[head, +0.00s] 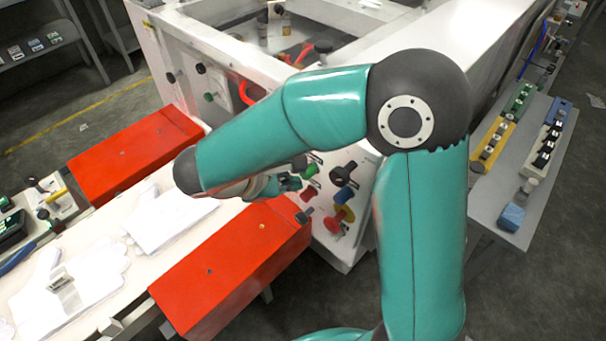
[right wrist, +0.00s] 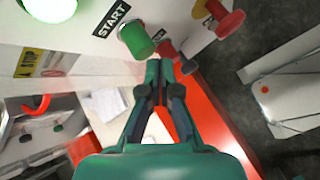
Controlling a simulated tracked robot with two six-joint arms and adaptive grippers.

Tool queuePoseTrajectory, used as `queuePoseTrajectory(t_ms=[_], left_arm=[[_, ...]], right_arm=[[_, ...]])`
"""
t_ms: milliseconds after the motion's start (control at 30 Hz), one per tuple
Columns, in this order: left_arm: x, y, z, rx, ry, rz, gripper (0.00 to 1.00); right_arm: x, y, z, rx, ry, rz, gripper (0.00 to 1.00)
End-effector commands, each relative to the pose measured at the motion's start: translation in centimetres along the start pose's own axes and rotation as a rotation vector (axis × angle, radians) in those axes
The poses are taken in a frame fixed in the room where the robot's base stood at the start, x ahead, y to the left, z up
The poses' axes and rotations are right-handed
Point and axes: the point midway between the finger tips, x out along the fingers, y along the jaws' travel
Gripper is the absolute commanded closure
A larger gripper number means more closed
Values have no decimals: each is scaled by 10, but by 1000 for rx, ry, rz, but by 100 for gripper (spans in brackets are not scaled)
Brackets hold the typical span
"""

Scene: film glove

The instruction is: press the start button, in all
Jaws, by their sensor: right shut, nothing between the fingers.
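The start button is a green cylinder beside a black START label (right wrist: 110,18) in the right wrist view (right wrist: 136,40). In the head view the green button (head: 309,172) sits on the white machine's front panel. My right gripper (head: 291,183) is shut and empty, in front of that panel. In the right wrist view its fingertips (right wrist: 159,68) are close below the button's end, a little to the right; I cannot tell whether they touch it. My left gripper is not in view.
A red button (head: 307,192), a black selector knob (head: 343,173) and a red mushroom button on yellow (head: 336,220) are close by. A bright green lamp (right wrist: 48,8) glows in the wrist view. Red guards (head: 235,262) and a white glove (head: 88,268) lie along the conveyor.

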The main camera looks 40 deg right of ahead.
Motion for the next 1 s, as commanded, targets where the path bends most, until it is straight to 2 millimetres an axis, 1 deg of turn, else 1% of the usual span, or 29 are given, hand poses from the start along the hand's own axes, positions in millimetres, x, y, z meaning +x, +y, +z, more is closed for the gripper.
queuePoseTrajectory(t_ms=[1000], left_arm=[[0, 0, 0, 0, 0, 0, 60]], right_arm=[[6, 5, 5, 0, 0, 1, 100]])
